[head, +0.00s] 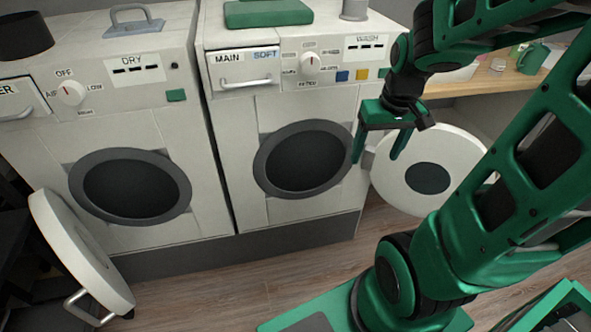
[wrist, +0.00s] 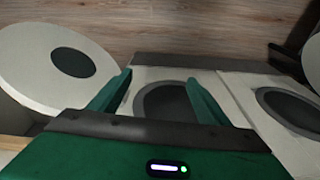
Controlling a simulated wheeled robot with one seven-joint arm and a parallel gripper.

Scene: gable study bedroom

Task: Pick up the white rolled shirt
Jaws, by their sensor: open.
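I cannot make out a white rolled shirt in either view. The insides of both machine drums are too dark to show what they hold. My gripper (head: 378,160) is open and empty, with its green fingers pointing down in front of the right side of the washer (head: 240,135). It hangs to the right of the dark round washer opening (head: 303,160). In the wrist view, the fingers of my gripper (wrist: 158,82) stand apart, and the washer opening (wrist: 168,103) shows between and behind them.
The open washer door (head: 395,178) is close beside my gripper. The dryer (head: 110,135) stands left, its round door (head: 75,250) swung open. A green box (head: 268,12) lies on the washer. A wooden counter (head: 490,82) with small items is at right. Wooden floor (head: 225,287) lies in front.

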